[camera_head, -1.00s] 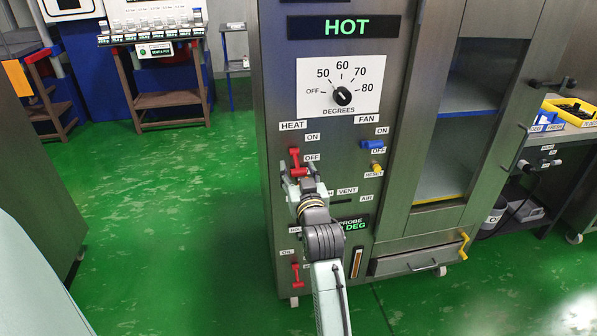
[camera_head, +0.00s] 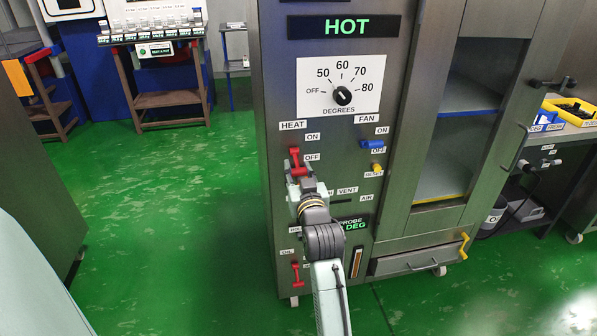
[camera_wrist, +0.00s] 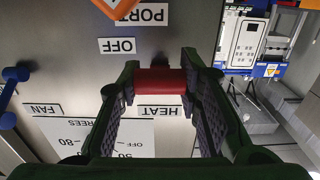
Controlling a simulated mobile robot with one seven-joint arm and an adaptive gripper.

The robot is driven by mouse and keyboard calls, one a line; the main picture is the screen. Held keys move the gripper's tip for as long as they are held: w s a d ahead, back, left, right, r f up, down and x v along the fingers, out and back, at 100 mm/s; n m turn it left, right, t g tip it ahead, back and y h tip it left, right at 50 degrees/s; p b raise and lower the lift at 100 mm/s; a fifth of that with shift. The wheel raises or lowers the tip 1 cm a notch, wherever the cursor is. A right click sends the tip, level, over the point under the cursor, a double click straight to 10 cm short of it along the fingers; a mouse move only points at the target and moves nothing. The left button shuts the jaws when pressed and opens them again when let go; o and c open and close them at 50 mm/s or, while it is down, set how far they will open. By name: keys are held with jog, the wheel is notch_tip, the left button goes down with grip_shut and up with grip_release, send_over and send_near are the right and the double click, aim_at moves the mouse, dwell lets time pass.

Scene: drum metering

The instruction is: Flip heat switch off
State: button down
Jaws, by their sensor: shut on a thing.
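The red heat switch (camera_head: 295,158) is on the steel cabinet front, below the HEAT label and left of the ON and OFF labels. Its handle reaches down to just below the OFF label. My gripper (camera_head: 299,174) is at the handle's lower end and hides part of it. In the wrist view, the red handle (camera_wrist: 160,80) lies crosswise between my two fingers (camera_wrist: 160,88), which are shut on it. The OFF label (camera_wrist: 117,45) and HEAT label (camera_wrist: 160,111) appear upside down there.
A blue fan switch (camera_head: 372,144) and a yellow reset switch (camera_head: 376,168) are to the right. Another red switch (camera_head: 296,275) is lower on the panel. The temperature dial (camera_head: 342,96) is above, under the HOT display (camera_head: 345,27). Green floor (camera_head: 170,210) is clear at left.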

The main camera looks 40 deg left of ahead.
jog(key=shift+f, duration=0.15)
jog(key=f+b, duration=0.1)
jog(key=b, duration=0.2)
jog(key=shift+a+t, duration=0.1)
jog(key=shift+t, duration=0.3)
jog(key=y+b, duration=0.1)
jog(key=b, duration=0.1)
jog(key=shift+w+a+b, duration=0.1)
jog(key=shift+b, duration=0.2)
jog(key=shift+r+t, duration=0.15)
jog(key=shift+t, duration=0.25)
jog(key=c, duration=1.1)
grip_release()
jog(key=v, duration=1.2)
jog(key=shift+w, duration=0.15)
